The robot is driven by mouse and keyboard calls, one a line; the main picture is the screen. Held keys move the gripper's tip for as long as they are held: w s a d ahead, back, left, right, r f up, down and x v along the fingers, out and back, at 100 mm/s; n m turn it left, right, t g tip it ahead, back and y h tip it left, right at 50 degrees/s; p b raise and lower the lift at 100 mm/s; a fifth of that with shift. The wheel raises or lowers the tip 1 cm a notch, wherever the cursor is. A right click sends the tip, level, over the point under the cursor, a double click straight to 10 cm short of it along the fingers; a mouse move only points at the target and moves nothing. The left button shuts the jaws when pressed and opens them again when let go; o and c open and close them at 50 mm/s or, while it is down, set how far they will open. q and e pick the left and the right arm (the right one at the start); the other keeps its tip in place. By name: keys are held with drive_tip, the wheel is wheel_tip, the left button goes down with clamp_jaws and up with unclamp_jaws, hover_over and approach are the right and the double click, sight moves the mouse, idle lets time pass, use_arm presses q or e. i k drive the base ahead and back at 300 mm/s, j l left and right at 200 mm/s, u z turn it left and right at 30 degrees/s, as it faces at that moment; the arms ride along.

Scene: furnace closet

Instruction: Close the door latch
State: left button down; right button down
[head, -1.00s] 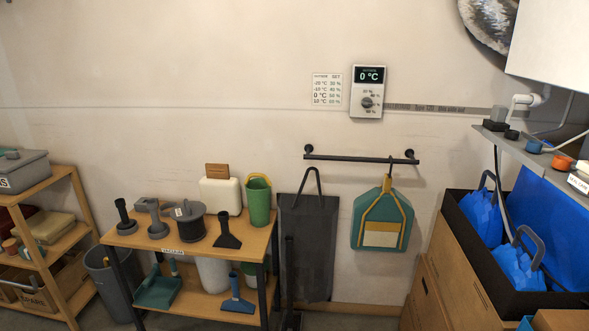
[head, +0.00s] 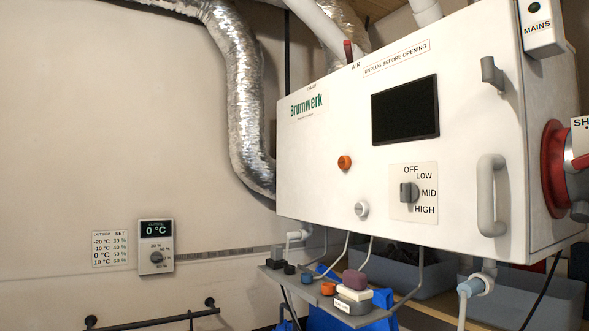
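A white furnace cabinet marked Brumwerk (head: 330,150) hangs on the wall in the right half of the head view. A small grey bent lever (head: 493,73), which looks like the door latch, sits near the upper right edge of its front. I cannot tell from here whether the door is fully flush. Neither of my grippers is in view.
The front also carries a dark window (head: 405,110), a grey knob (head: 409,192) and an orange button (head: 344,162). A red round flange (head: 556,170) juts from the right side. A grey shelf with small parts (head: 320,297) is below. The left wall is mostly bare.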

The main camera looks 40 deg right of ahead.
sight(491, 75)
drive_tip(key=z, duration=2.15)
